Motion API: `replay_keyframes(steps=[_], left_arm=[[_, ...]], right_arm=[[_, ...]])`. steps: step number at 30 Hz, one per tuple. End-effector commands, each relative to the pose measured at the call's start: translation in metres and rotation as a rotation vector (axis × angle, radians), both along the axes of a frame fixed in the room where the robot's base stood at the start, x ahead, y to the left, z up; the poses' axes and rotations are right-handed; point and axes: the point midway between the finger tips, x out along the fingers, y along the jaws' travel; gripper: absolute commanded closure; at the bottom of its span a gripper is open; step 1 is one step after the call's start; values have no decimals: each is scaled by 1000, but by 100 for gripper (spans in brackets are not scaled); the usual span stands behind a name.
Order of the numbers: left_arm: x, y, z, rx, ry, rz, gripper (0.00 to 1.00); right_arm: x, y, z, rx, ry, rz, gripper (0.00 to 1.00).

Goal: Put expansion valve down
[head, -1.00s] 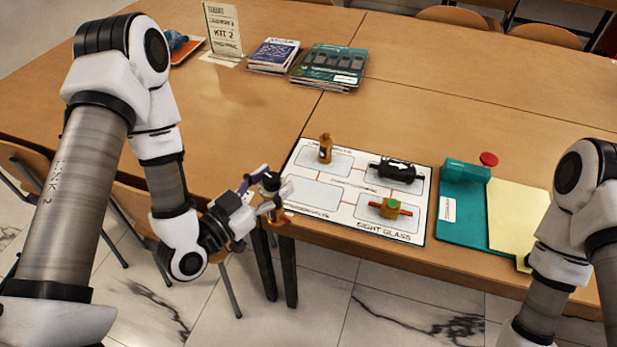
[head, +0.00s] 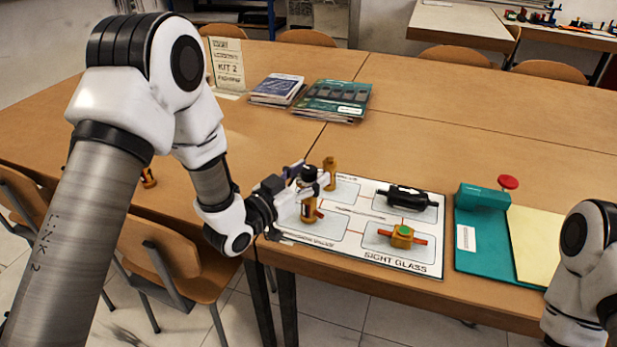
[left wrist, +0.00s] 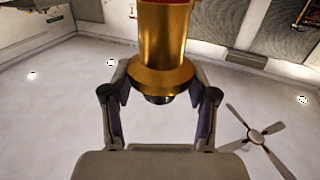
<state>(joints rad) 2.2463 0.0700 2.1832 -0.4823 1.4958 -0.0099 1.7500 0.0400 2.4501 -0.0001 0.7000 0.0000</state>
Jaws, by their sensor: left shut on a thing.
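My left gripper (head: 318,184) is shut on the expansion valve (head: 309,210), a brass piece with a black top and orange-red ends. The valve is roughly upright at the front left compartment of the white board (head: 358,262). I cannot tell whether its base touches the board. In the left wrist view a brass body (left wrist: 163,40) shows between the fingers (left wrist: 158,105). On the board, a brass bottle-like part (head: 330,168) stands at the back left, partly behind the gripper. A black cylinder (head: 408,198) lies at the back right and the sight glass (head: 402,236) at the front right. My right gripper is out of view.
A small brass part (head: 148,178) lies far left.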

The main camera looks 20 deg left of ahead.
Motion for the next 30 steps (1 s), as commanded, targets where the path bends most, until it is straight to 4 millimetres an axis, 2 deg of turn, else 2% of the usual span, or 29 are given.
replay_keyframes(steps=[10, 11, 12, 13, 24, 26, 30], left_arm=[[0, 0, -8, 0, -3, 0, 100], [0, 0, -7, 0, -1, 0, 35], [0, 0, -7, 0, -1, 0, 21], [0, 0, -7, 0, -1, 0, 17], [-1, 1, -2, 0, -1, 0, 17], [-8, 4, -5, -1, 0, 1, 17], [-35, 17, -5, -5, 2, 4, 17]], right_arm=[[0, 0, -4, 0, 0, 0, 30], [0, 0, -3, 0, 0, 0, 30], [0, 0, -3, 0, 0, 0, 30], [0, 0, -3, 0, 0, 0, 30], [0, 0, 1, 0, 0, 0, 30], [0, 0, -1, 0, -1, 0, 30], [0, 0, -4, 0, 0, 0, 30]])
